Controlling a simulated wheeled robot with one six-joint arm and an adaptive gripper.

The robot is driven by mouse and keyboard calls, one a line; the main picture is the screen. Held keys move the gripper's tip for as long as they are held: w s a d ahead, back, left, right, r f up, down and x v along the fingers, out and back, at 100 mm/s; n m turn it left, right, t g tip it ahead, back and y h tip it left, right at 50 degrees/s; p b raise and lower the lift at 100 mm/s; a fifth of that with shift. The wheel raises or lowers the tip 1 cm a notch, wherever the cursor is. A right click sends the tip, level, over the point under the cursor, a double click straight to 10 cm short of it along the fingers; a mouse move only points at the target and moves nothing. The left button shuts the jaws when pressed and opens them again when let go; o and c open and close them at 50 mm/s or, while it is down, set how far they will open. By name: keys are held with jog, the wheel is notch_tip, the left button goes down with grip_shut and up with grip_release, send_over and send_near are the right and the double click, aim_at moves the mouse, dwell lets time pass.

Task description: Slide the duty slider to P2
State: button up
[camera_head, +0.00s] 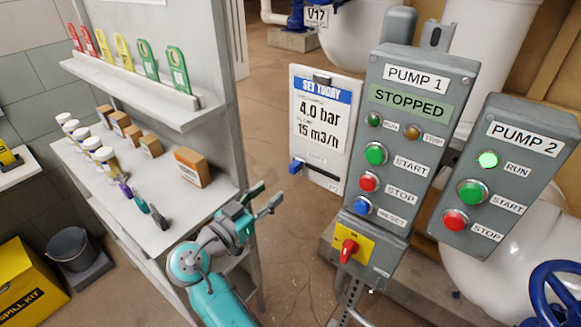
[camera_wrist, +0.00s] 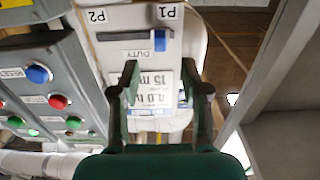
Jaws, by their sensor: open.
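The duty slider is a blue knob (camera_head: 296,167) at the left end of a slot low on the white SET TODAY board (camera_head: 312,150). In the wrist view the board is upside down; the blue knob (camera_wrist: 160,40) sits at the P1 end of the slot, and the P2 label (camera_wrist: 97,16) is at the other end. My gripper (camera_head: 268,194) is open and empty, in front of the board, below and left of the knob in the head view. In the wrist view its fingers (camera_wrist: 160,78) point toward the board, with the knob beyond the tips. I see no contact.
The PUMP 1 box (camera_head: 412,130), reading STOPPED, stands right of the board, with the PUMP 2 box (camera_head: 510,170) beyond, its RUN lamp lit. A red-handled switch (camera_head: 348,250) is below. A shelf unit (camera_head: 175,200) with bottles and boxes stands left, close to my arm.

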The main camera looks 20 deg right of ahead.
aim_at(291, 173)
jog(key=x, duration=1.1)
jog(key=shift+a, duration=0.1)
grip_shut()
